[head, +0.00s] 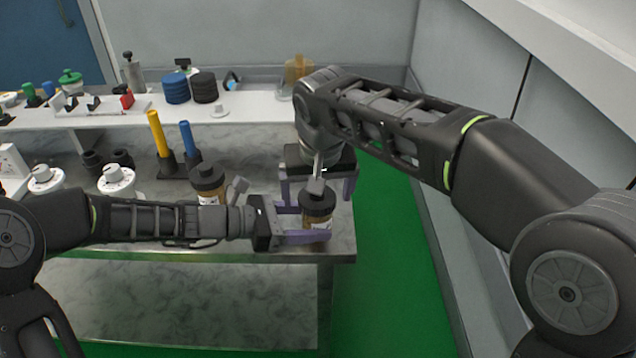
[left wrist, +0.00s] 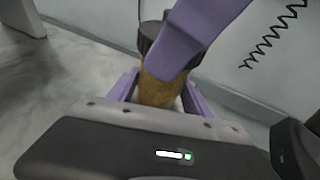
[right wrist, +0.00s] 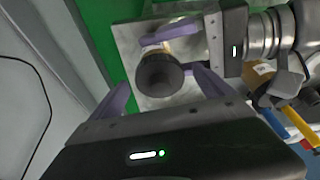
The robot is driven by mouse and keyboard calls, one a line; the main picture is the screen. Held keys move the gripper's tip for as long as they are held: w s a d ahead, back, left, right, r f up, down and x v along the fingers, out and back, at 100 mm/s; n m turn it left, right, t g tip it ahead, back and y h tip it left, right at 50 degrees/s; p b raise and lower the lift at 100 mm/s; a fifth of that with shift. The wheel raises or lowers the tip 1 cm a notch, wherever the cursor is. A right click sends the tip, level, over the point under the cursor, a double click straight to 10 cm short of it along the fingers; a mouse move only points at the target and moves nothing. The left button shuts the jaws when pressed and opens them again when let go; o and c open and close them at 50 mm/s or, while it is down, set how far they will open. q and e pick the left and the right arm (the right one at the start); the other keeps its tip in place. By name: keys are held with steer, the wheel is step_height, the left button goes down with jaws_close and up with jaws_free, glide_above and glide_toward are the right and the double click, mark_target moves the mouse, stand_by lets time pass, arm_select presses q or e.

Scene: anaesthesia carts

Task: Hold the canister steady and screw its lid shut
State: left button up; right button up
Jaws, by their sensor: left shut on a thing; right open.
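The amber canister (head: 316,222) stands upright near the right end of the marble counter, with a black lid (head: 318,200) on top. I cannot tell how tightly the lid sits. My left gripper (head: 303,237) is shut on the canister's body from the left; its purple fingers flank the amber body (left wrist: 158,90) in the left wrist view. My right gripper (head: 317,188) is above, pointing down, its open fingers on either side of the lid. In the right wrist view the lid (right wrist: 159,75) lies between the fingertips, with visible gaps.
A second amber canister with a black lid (head: 207,178) stands to the left, behind my left arm. Yellow (head: 156,133) and blue (head: 188,138) upright handles stand behind it. A raised white shelf (head: 245,103) runs along the back. Green floor lies beyond the counter's right edge.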

steer(key=c, duration=1.4)
steer(key=shift+m+h, duration=0.4)
steer(key=shift+m, duration=1.1)
steer(key=shift+a, duration=0.1)
steer(key=shift+m+h, duration=0.4)
steer(key=shift+m, duration=1)
steer(key=shift+w+a+m+g+h, duration=0.1)
steer(key=shift+m+g+h, duration=0.25)
steer(key=shift+m, duration=1.15)
